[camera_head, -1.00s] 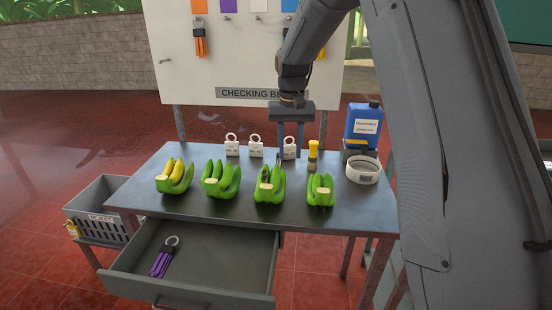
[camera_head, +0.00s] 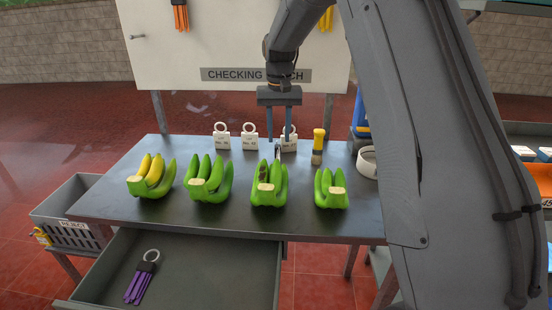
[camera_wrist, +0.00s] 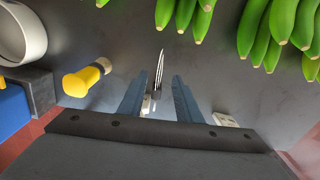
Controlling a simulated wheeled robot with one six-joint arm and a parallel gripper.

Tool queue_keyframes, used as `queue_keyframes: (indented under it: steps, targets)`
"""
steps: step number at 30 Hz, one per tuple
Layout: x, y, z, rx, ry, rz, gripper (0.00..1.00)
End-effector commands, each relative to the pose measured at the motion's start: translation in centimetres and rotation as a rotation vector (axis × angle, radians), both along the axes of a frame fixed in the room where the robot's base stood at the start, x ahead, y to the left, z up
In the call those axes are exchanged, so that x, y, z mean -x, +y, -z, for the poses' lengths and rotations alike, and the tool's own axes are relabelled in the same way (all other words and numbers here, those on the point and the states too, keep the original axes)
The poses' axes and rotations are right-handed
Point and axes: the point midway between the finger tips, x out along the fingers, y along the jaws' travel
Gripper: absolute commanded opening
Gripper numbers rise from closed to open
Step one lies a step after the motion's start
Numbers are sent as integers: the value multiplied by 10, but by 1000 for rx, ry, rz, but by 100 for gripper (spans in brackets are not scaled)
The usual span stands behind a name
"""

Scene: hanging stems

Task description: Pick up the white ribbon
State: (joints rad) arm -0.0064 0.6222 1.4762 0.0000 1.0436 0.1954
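In the wrist view, a slim bundle of thin white strips with a dark band (camera_wrist: 158,76) shows between my finger lines; it looks like the white ribbon, seen nearly edge-on. In the head view, only a small dark and pale sliver shows there, so its shape is hard to tell. My gripper (camera_head: 279,138) points down over the back half of the bench, just left of the third ring-topped tag. Its two fingers are apart in the wrist view (camera_wrist: 157,80), with no visible contact on the bundle. Whether the bundle is at fingertip height cannot be told.
Several banana bunches (camera_head: 208,182) line the front of the grey bench (camera_head: 110,190). White ring-topped tags (camera_head: 221,142) stand behind them. A yellow-topped brush-like tool (camera_head: 318,145) and a white roll (camera_head: 367,162) are at right. The open drawer (camera_head: 210,275) holds a purple ribbon bundle (camera_head: 141,283).

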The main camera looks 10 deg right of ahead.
Motion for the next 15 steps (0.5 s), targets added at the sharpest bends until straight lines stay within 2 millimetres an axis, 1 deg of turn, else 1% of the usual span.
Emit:
queue_keyframes:
  steps: [1, 8, 15]
  targets:
    - [-3, 1, 9, 0, 0, -1, 31]
    - [-4, 2, 23, 0, 1, -3, 31]
    - [-3, 2, 46, 0, 3, -4, 31]
